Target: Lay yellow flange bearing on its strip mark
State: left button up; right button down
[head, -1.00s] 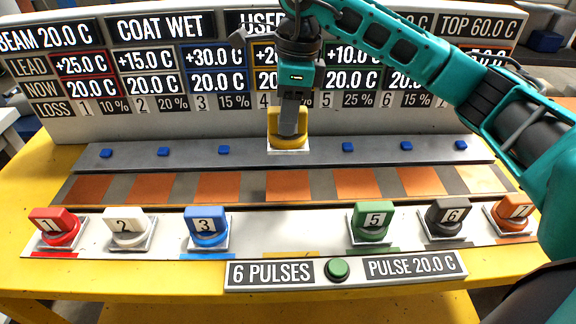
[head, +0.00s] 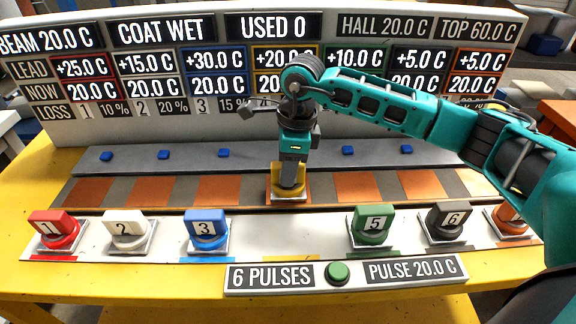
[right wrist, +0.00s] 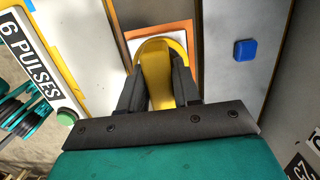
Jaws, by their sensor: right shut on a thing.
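The yellow flange bearing (head: 289,190) is between the fingers of my right gripper (head: 291,168), over the middle orange mark of the strip (head: 340,188). The gripper points down and is shut on the bearing's upright yellow part. In the right wrist view the two dark fingers (right wrist: 158,95) press on both sides of the yellow bearing (right wrist: 155,72). A white plate (right wrist: 137,44) and an orange mark (right wrist: 165,30) show around it. I cannot tell whether the bearing touches the strip or hangs just above it. My left gripper is not in view.
Red (head: 55,229), white (head: 128,229), blue (head: 206,228), green (head: 373,225), black (head: 447,221) and orange (head: 512,218) bearings stand on the front rail, with a gap at a yellow mark (head: 290,258). A green button (head: 338,272) sits in front. Blue studs line the grey rail behind.

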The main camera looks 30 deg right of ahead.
jog(key=shift+f, duration=0.2)
jog(key=c, duration=0.8)
grip_release()
jog(key=r, duration=0.4)
jog(key=d+r, duration=0.1)
jog(key=r, duration=0.7)
jog(key=shift+s+d+r, duration=0.15)
jog(key=shift+s+r, duration=0.05)
jog(key=shift+s, duration=0.1)
jog(key=shift+s+f, duration=0.1)
